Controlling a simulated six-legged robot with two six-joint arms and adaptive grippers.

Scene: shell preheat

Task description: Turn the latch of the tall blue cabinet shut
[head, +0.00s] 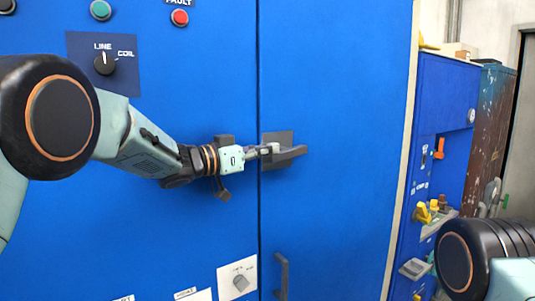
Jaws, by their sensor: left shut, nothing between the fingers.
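The tall blue cabinet (335,80) fills most of the head view, with a vertical seam between its two door panels. Its latch (293,154) is a dark grey lever on a grey square plate (278,137), just right of the seam. The lever lies nearly level and points right. My left gripper (264,151) reaches in from the left, shut and empty, with its fingertips at the lever's left end. I cannot tell whether they touch it. My right arm shows at the lower right, but its gripper is out of frame.
A dark vertical handle (281,277) is below the latch. A second blue cabinet (447,85) with yellow and orange parts stands at the right.

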